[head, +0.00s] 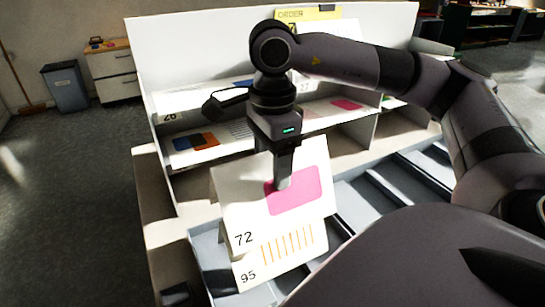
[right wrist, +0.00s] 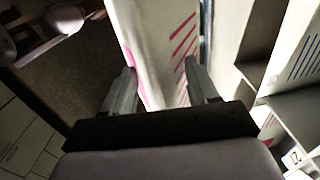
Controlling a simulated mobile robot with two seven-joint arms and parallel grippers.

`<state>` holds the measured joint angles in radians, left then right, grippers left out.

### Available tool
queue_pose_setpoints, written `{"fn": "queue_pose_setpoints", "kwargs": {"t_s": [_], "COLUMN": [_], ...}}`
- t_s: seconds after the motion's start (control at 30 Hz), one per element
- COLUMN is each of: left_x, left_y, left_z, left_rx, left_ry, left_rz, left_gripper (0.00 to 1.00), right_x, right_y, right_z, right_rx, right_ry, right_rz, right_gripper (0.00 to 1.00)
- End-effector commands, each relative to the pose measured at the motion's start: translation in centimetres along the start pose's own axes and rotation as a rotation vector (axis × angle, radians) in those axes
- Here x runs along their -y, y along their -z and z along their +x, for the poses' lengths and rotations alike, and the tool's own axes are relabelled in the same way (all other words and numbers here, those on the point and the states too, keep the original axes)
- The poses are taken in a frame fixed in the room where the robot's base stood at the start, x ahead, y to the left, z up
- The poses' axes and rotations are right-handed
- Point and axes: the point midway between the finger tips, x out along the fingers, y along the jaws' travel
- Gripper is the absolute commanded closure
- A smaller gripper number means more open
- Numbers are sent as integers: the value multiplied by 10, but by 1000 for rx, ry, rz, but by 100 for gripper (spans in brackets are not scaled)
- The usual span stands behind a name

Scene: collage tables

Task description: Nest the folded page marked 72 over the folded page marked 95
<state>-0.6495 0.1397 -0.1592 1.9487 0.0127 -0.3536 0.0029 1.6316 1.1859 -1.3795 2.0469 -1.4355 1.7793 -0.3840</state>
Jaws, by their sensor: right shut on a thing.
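The folded page marked 72 (head: 236,207) is white with a pink block, and stands tilted like a tent. My right gripper (head: 282,186) is shut on its upper part, over the pink block. In the right wrist view the two fingertips (right wrist: 163,82) flank a pale page with pink marks (right wrist: 155,35). The folded page marked 95 (head: 252,270), white with orange stripes, shows just below and in front of page 72's lower edge. Page 72 covers its upper part. I cannot tell whether the two pages touch. My left gripper is not seen.
A grey tray (head: 208,250) lies around page 95. Grey compartments (head: 375,190) run along the table to the right. Behind stands a white rack (head: 200,60) with other pages, one marked 26 (head: 180,115), and a yellow-topped order card (head: 308,13).

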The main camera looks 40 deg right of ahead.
Motion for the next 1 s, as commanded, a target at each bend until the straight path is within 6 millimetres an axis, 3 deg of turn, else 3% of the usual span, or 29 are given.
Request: {"fn": "queue_pose_setpoints", "kwargs": {"t_s": [0.3,1.0], "left_x": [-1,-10], "left_y": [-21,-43], "left_z": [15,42], "left_rx": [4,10], "left_ry": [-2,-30], "left_rz": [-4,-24], "left_gripper": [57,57], "right_x": [0,0], "right_y": [0,0], "right_z": [36,103], "right_rx": [-1,0], "right_ry": [1,1], "right_rz": [0,-1], "right_gripper": [70,70]}}
